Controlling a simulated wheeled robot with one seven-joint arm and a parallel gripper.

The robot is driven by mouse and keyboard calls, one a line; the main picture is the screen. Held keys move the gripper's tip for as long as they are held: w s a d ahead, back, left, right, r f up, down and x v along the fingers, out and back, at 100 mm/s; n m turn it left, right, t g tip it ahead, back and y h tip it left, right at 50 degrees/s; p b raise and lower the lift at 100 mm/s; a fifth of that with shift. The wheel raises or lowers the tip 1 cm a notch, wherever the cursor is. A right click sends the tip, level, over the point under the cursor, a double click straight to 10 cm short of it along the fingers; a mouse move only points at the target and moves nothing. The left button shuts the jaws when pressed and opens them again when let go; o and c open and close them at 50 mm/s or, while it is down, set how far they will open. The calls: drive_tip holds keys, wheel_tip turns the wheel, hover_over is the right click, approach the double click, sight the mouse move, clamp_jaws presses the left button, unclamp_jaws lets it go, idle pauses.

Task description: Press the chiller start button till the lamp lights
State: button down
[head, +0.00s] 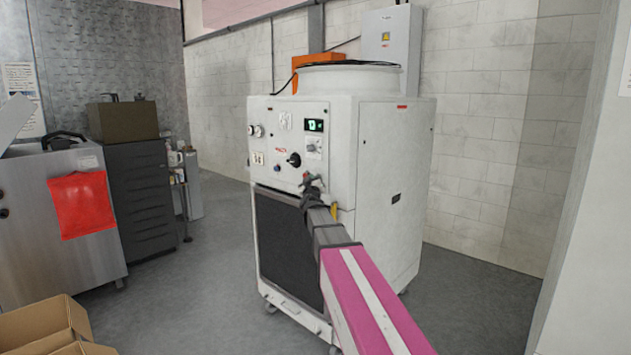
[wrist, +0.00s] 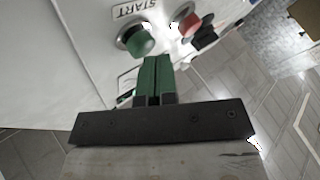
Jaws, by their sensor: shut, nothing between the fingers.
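The chiller (head: 395,180) is a white cabinet with a control panel on its upper front. In the wrist view the green start button (wrist: 139,41), under a START label (wrist: 133,9), stands just beyond my gripper's tips. My gripper (wrist: 157,58) has its two green fingers shut together with nothing between them. I cannot tell whether the tips touch the button. In the head view my gripper (head: 309,178) is at the panel's lower right edge and hides the button. I cannot make out a lit lamp.
A red button (wrist: 189,25) sits right of the green one. A black rotary knob (head: 294,159) and a lit green display (head: 315,125) are higher on the panel. Cardboard boxes (head: 40,322) stand at front left. Grey floor is clear left of the chiller.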

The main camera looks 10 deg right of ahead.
drive_tip(key=shift+d, duration=0.1)
idle(0.5)
drive_tip(key=shift+s+a, duration=0.45)
drive_tip(key=shift+a, duration=0.25)
drive_tip(key=shift+s+a, duration=0.75)
drive_tip(key=shift+a, duration=0.25)
drive_tip(key=shift+s+a, duration=0.75)
drive_tip(key=shift+a, duration=0.25)
